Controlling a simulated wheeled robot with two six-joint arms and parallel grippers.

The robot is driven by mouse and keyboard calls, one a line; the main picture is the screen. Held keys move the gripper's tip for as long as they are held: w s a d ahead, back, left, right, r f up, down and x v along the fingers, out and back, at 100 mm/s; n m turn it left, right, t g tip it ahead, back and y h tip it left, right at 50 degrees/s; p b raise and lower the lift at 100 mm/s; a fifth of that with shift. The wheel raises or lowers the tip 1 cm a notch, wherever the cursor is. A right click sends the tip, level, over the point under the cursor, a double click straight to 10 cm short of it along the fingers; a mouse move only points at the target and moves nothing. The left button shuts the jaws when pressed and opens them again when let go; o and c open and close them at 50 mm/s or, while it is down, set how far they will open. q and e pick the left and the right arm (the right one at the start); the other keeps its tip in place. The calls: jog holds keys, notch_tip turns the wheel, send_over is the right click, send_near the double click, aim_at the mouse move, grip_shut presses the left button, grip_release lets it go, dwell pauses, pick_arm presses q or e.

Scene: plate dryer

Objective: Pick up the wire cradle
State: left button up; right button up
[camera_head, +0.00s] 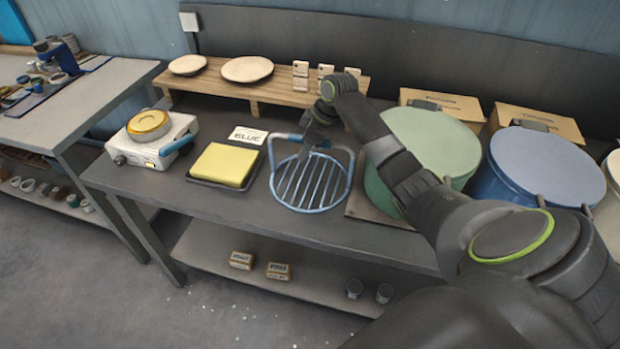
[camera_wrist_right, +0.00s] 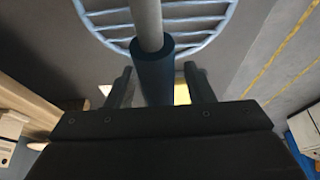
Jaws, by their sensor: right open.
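The wire cradle (camera_head: 310,184) is a round blue-grey wire rack with parallel bars and a raised handle, resting on the dark table. Its handle has a blue grip. My right gripper (camera_head: 308,146) is above the cradle at the handle. In the right wrist view, the open fingers of my right gripper (camera_wrist_right: 160,88) stand on both sides of the blue grip (camera_wrist_right: 153,72), with a visible gap on each side. The cradle's wire ring (camera_wrist_right: 212,22) shows beyond the handle. My left gripper is not in view.
A yellow sponge (camera_head: 223,164) on a dark tray lies left of the cradle. A hot plate device (camera_head: 150,140) stands farther left. A green drum (camera_head: 430,140) and a blue drum (camera_head: 545,165) stand to the right. A wooden shelf (camera_head: 240,90) with plates is behind.

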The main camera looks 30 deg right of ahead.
jog(key=shift+f, duration=0.2)
dwell(0.6)
jog(key=shift+c, duration=0.5)
grip_shut()
